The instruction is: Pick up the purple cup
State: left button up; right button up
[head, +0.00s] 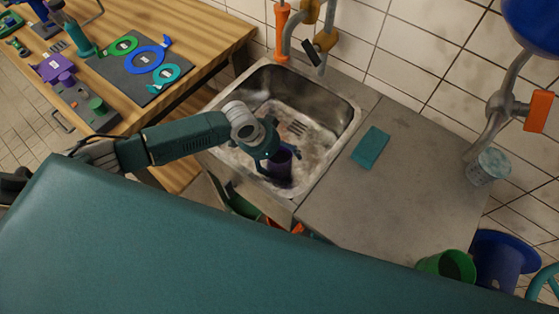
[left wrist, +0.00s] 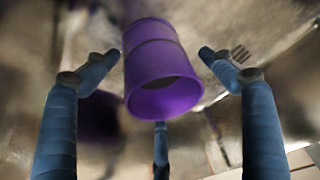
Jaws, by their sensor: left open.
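The purple cup (head: 281,168) is in the metal sink (head: 340,130), near its front right, and looks dark in the head view. In the left wrist view the cup (left wrist: 163,70) is bright purple, with its open rim facing the camera. My left gripper (head: 275,155) reaches down into the sink at the cup and partly covers it. In the left wrist view its blue fingers (left wrist: 158,62) are open, one on each side of the cup with gaps between. The third finger shows below the rim; I cannot tell whether it touches. My right gripper is not in view.
A faucet (head: 318,50) stands behind the sink. A teal sponge-like block (head: 370,147) and a pale cup (head: 488,167) rest on the grey counter (head: 410,190). A wooden bench (head: 215,40) with tools is at left. A green bucket (head: 448,266) stands at lower right.

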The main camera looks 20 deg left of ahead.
pick_arm(q)
jog(key=shift+w+f, duration=0.1)
jog(key=shift+f, duration=0.1)
jog(key=c, duration=1.1)
jog(key=shift+r, duration=0.15)
